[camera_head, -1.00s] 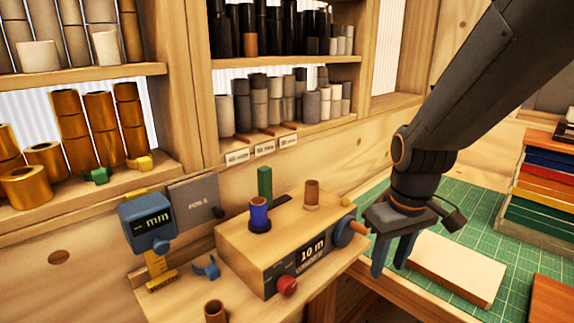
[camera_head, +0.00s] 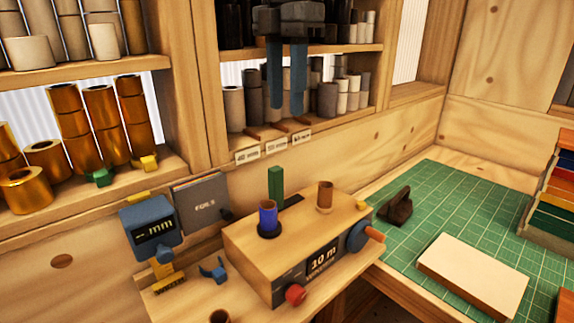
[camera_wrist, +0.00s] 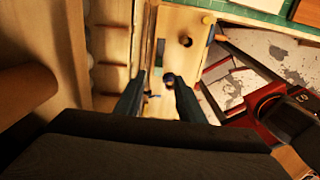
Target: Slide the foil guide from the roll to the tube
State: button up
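The green upright block (camera_head: 275,184), which looks like the foil guide, stands at the left end of a dark slot on top of the wooden winder box (camera_head: 262,262). The blue roll (camera_head: 267,216) stands just in front of it on a dark base. The brown tube (camera_head: 325,195) stands upright to the right, beyond the slot. My gripper (camera_head: 285,108) hangs high above the box, fingers pointing down, touching nothing. In the wrist view my gripper (camera_wrist: 160,80) has its fingers apart and empty, with the slot, blue roll (camera_wrist: 169,77) and tube (camera_wrist: 186,41) below.
Shelves with grey rolls (camera_head: 326,99) and gold rolls (camera_head: 104,112) rise behind. A blue mm gauge (camera_head: 148,219) stands left of the box. A blue crank (camera_head: 358,236) and red knob (camera_head: 295,294) protrude from it. A green mat (camera_head: 462,214) with a dark tool (camera_head: 396,207) lies right.

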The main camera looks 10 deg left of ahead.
aim_at(276, 189)
jog(key=f+p, duration=0.2)
jog(key=f, duration=0.5)
jog(key=f+p, duration=0.2)
jog(key=f, duration=0.6)
jog(key=shift+s+a+f+p, duration=0.1)
jog(key=shift+s+f+p, duration=0.1)
jog(key=shift+p, duration=0.15)
jog(key=shift+c, duration=0.5)
grip_shut()
